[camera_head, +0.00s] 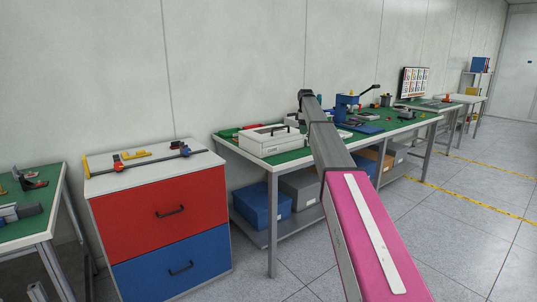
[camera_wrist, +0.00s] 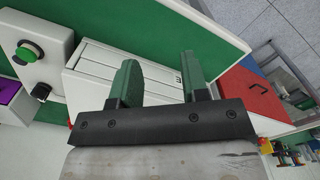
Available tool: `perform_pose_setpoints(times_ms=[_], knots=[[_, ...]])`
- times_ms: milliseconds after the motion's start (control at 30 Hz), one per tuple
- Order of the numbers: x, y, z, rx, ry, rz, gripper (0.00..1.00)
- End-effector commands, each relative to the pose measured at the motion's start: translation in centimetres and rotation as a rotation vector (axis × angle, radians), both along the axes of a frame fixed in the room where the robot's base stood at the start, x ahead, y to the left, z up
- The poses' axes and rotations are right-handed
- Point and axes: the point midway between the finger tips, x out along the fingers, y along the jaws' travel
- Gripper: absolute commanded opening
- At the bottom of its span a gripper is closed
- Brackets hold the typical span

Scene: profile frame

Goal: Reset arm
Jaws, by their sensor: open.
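My arm with its pink link reaches from the lower right of the head view toward the green-topped workbench (camera_head: 228,133). My gripper shows in the wrist view (camera_wrist: 158,62), its two fingers apart with nothing between them. The fingers are over or in front of a white case (camera_wrist: 105,68), which lies on the green bench top (camera_wrist: 150,18). In the head view the white case (camera_head: 270,148) is left of my arm. The gripper's fingertips cannot be made out in the head view.
A red and blue drawer cabinet (camera_head: 165,212) stands left of the bench, with tools on top. A blue press (camera_head: 345,106) is behind the arm. Boxes (camera_head: 253,207) sit on the lower shelf. A control box with a green button (camera_wrist: 30,52) is beside the case. Floor at right is clear.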

Motion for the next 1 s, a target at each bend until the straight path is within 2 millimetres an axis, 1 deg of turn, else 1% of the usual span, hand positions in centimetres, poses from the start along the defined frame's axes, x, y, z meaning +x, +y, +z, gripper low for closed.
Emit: perform_pose_setpoints(times_ms=[33, 167, 267, 300, 367, 467, 500, 567, 600, 667, 700, 767, 800, 867, 900, 967, 1000], knots=[[-0.9, 0.0, -0.9, 0.0, 0.0, -0.013, 0.41], [-2.7, 0.0, -3.4, 0.0, 0.002, -0.061, 0.41], [-4.5, 0.0, -5.7, 0.0, 0.001, -0.107, 0.41], [-5.4, 0.0, -6.8, 0.0, 0.002, -0.13, 0.41], [-6.7, 0.0, -8.4, -0.001, 0.001, -0.165, 0.41], [-9.9, 0.0, -11.8, 0.0, 0.002, -0.239, 0.41], [-11.6, 0.0, -13.5, 0.0, 0.002, -0.277, 0.41], [-14.3, 0.0, -16.1, 0.0, 0.002, -0.34, 0.41], [-16.4, 0.0, -18.0, -0.001, 0.003, -0.387, 0.41], [-19.4, 0.0, -20.6, 0.0, 0.003, -0.458, 0.41], [-21.5, -0.1, -22.2, 0.0, 0.002, -0.505, 0.41], [-24.7, -0.1, -24.6, 0.0, 0.002, -0.577, 0.41], [-26.8, -0.1, -26.1, 0.0, 0.002, -0.625, 0.41], [-30.2, -0.1, -28.2, 0.0, 0.002, -0.699, 0.41], [-32.4, -0.1, -29.4, 0.001, 0.0, -0.748, 0.41], [-35.9, -0.1, -31.3, 0.001, 0.0, -0.824, 0.41], [-38.3, -0.1, -32.4, 0.0, 0.001, -0.874, 0.41]])
